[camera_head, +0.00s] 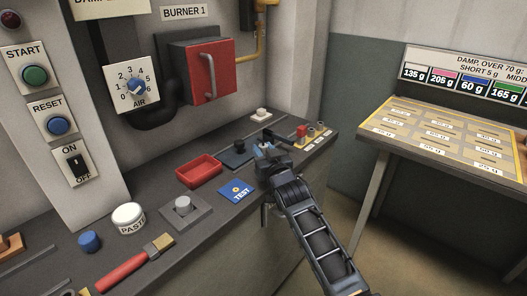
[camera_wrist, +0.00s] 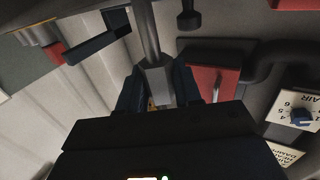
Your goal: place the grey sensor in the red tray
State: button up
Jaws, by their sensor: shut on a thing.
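My gripper (camera_head: 267,150) is over the far part of the bench, to the right of the red tray. In the wrist view my gripper (camera_wrist: 158,88) is shut on a grey block with a long stem, which looks like the grey sensor (camera_wrist: 154,72). In the head view the held piece is too small and covered to make out. The red tray (camera_head: 214,179) sits on the bench, and its inside looks empty.
A blue TEST card (camera_head: 236,191) and a grey plate with a round knob (camera_head: 183,206) lie near the tray. Paste jar (camera_head: 128,218), blue cap (camera_head: 90,242) and brush (camera_head: 135,268) are nearer. The red burner door (camera_head: 208,72) is on the wall behind.

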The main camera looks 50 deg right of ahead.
jog(key=o, duration=1)
jog(key=shift+o, duration=0.2)
jog(key=shift+r+p, duration=0.2)
jog(key=shift+p, duration=0.1)
jog(key=shift+s+a+f, duration=0.15)
jog(key=shift+s+a, duration=0.05)
jog(key=shift+s, duration=0.1)
jog(key=b+v, duration=0.2)
jog(key=v, duration=0.9)
jog(key=shift+s+b, duration=0.2)
jog(key=shift+b, duration=0.15)
